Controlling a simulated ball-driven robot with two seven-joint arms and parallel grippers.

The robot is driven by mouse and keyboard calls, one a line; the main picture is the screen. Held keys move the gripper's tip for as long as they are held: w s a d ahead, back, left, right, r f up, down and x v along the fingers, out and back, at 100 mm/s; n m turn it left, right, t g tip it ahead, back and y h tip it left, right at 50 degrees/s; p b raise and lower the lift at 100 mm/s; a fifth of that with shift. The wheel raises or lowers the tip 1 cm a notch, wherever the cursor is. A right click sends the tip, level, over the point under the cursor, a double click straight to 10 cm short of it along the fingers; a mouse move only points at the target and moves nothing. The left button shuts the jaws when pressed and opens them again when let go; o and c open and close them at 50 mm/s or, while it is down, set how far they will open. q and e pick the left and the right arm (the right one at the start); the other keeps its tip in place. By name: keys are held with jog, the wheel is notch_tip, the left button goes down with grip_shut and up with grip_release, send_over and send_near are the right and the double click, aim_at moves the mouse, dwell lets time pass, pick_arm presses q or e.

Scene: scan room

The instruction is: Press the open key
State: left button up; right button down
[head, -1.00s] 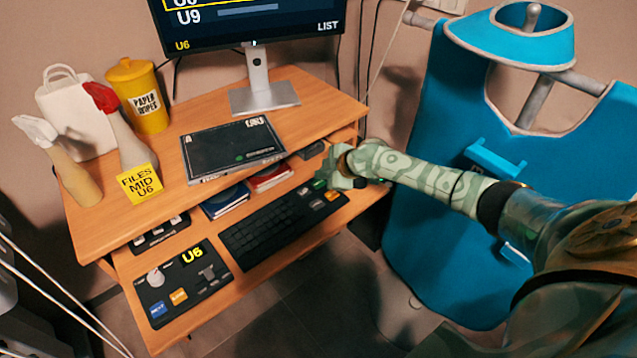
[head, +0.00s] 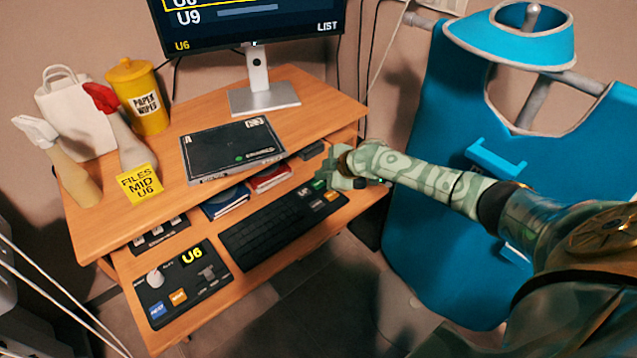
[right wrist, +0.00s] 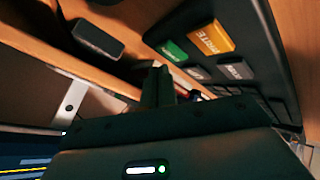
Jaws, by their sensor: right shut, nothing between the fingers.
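The black keyboard (head: 262,232) lies on the pull-out shelf under the desk top. In the right wrist view the green key (right wrist: 172,52) sits beside the orange WRITE key (right wrist: 210,38); the green key's label is too small to read. My right gripper (head: 335,178) is shut and empty, close to the green key. In the right wrist view its fingertips (right wrist: 158,75) appear just below the green key; contact cannot be told. My left gripper is out of view.
A monitor (head: 262,84) showing a list and a black flat case (head: 233,150) stand on the desk top (head: 310,95), whose front edge overhangs the shelf. A control panel (head: 185,285) reading U6 lies left of the keyboard. A blue apron (head: 430,220) hangs at the right.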

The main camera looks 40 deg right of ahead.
aim_at(322, 185)
dwell(0.6)
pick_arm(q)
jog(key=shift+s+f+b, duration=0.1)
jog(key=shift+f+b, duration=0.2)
pick_arm(e)
jog(key=shift+f, duration=0.45)
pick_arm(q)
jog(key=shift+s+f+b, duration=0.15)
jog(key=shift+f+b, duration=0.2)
pick_arm(e)
jog(key=shift+f, duration=0.4)
jog(key=shift+r, duration=0.1)
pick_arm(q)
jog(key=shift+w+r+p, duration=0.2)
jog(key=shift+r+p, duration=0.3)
pick_arm(e)
jog(key=shift+r, duration=0.75)
jog(key=shift+r+p, duration=1.7)
jog(key=shift+r, duration=0.95)
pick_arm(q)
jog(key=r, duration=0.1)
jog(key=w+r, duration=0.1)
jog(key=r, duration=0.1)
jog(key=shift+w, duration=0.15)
pick_arm(e)
jog(key=shift+f, duration=0.1)
